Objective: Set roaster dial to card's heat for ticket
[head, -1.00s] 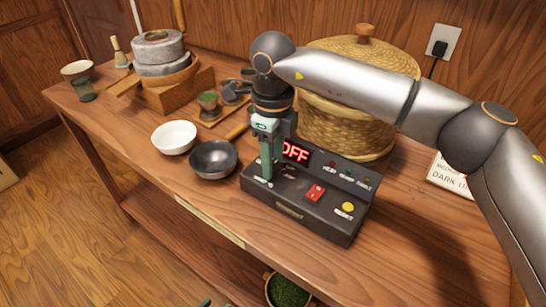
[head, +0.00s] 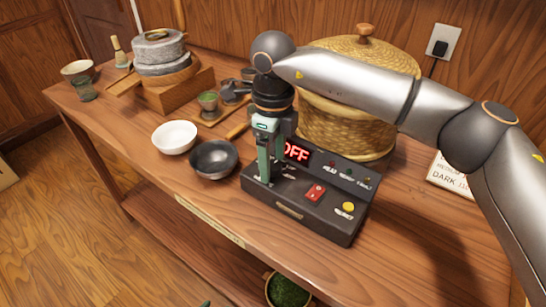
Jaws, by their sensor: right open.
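The dark roaster box (head: 335,227) stands on the wooden table, and its red display (head: 296,151) reads OFF. My left gripper is not clearly seen.
A black bowl (head: 214,173) and a white bowl (head: 175,147) stand just left of the roaster. A lidded woven basket (head: 345,135) is close behind it. A stone mill (head: 160,50) stands farther back. Bare table lies to the right and in front.

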